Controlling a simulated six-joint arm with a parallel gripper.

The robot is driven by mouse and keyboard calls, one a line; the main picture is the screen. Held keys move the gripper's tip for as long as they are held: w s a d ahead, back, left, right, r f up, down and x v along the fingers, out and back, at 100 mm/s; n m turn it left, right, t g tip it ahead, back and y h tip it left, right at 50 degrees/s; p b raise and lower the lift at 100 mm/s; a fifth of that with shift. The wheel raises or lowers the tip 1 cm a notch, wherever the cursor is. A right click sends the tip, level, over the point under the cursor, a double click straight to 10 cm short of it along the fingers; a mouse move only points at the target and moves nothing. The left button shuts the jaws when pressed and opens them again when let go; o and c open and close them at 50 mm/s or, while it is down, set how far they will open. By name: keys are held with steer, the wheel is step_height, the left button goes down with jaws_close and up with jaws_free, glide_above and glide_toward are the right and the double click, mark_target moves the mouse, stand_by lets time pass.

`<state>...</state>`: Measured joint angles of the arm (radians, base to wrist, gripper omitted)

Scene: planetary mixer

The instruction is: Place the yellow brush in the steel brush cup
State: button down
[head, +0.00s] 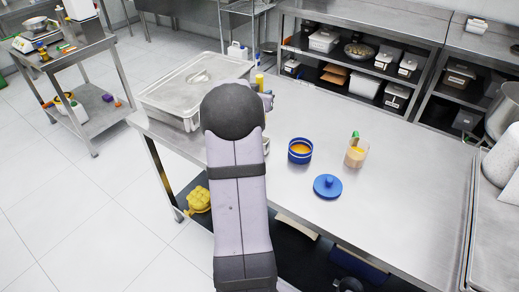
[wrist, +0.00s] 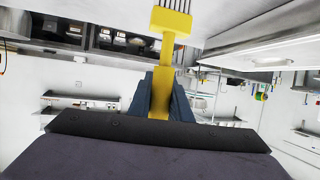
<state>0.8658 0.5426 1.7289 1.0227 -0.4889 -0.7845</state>
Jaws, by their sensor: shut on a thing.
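The yellow brush (wrist: 170,22) is upright in the wrist view, its bristles running off the top edge. My gripper (wrist: 163,95) is shut on its yellow handle. In the head view only a small part of the yellow brush (head: 259,81) shows beyond my arm, beside my gripper (head: 267,99), above the steel table. My arm hides much of that area. I cannot clearly make out the steel brush cup; a small steel edge (head: 266,145) shows just right of my arm, but I cannot tell what it is.
A large lidded steel pan (head: 170,98) is at the back left. The table's right part is clear.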

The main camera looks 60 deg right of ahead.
steer(key=shift+f, duration=0.1)
step_height(320, 180, down, 10)
stand_by(0.9)
steer(key=shift+f, duration=0.15)
steer(key=c, duration=1.6)
jaws_free()
steer(key=shift+c, duration=0.2)
steer(key=b+v, duration=0.2)
steer(key=v, duration=1)
steer(key=shift+r, duration=0.35)
